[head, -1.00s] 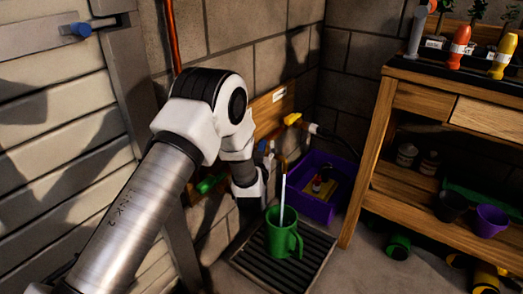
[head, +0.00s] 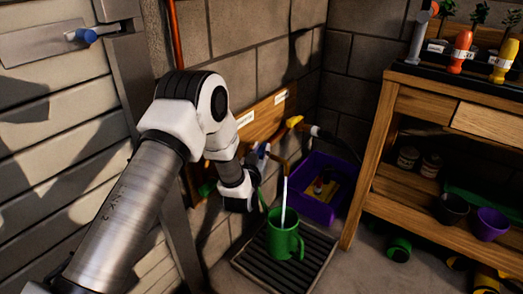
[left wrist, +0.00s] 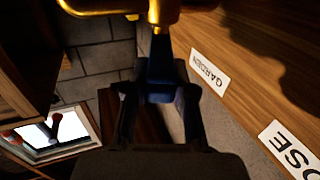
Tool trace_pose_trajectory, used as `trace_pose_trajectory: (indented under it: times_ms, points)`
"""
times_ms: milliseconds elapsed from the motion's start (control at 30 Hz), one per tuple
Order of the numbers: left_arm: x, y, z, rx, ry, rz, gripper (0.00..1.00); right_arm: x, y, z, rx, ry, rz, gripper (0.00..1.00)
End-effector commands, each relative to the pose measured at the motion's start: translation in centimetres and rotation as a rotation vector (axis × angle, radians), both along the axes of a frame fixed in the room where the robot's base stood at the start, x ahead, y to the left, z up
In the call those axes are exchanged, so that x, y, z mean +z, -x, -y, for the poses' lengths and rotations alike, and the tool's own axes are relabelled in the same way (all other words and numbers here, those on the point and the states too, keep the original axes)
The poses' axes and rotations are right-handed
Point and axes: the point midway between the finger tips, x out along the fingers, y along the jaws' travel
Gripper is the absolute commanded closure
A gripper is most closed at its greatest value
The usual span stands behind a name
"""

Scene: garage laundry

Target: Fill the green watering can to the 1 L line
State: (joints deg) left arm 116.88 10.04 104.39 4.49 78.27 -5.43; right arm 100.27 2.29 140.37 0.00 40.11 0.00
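The green watering can (head: 284,241) stands upright on the dark floor grate, its handle to the right. A pale stream of water (head: 284,196) falls into it from the tap above. The water level and the 1 L line cannot be seen. My left gripper (head: 246,193) is by the wall, left of the stream and above the can, its fingers mostly hidden in the head view. My right gripper is not in view.
A wooden board with labels, one reading GARDEN (left wrist: 209,72), carries the taps; a yellow handle (head: 294,121) shows there. A purple bin (head: 318,207) stands behind the can. A wooden shelf (head: 366,165) stands at the right. The grate (head: 316,262) has bare room around the can.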

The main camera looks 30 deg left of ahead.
Motion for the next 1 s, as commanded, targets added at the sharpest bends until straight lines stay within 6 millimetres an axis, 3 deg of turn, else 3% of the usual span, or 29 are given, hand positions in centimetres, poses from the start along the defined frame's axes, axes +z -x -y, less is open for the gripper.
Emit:
trace_pose_trajectory:
  times_ms: [33,67,467,567,800,1000]
  points:
    - [0.0,0.0,0.0,0.000,0.000,0.001,0.58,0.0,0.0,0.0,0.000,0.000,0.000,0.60]
    - [0.0,0.0,0.0,0.000,0.000,0.000,0.50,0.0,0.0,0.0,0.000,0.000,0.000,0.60]
    - [-0.1,0.7,0.2,0.000,0.001,-0.003,0.50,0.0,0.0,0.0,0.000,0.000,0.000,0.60]
    - [-0.1,2.4,0.6,0.000,0.001,-0.003,0.50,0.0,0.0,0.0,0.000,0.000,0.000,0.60]
    - [-0.1,8.4,2.0,-0.001,0.000,-0.004,0.50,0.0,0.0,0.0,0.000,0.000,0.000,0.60]
    - [-0.1,11.4,2.7,0.000,0.000,-0.001,0.50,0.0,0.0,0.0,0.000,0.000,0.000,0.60]
